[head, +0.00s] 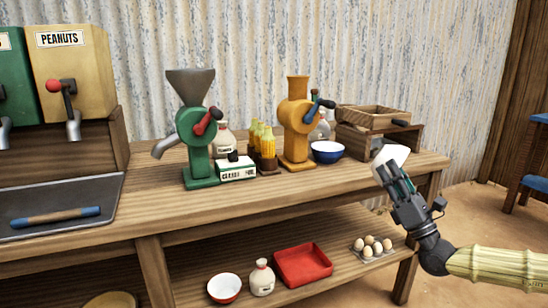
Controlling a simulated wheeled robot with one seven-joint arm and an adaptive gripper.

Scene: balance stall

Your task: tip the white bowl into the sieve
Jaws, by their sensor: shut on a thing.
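My gripper (385,168) is at the right end of the table. It is shut on the white bowl (394,153), which it holds above the table's right end. The bowl looks tilted, and its contents cannot be seen. The sieve (372,116), a wooden framed box with a dark handle end, rests on a wooden stand behind and to the left of the bowl. The bowl is in front of the stand's right part in the picture.
A blue bowl (327,152) stands left of the stand. The lower shelf holds a red tray (302,264), eggs (372,246) and a red-and-white bowl (225,288).

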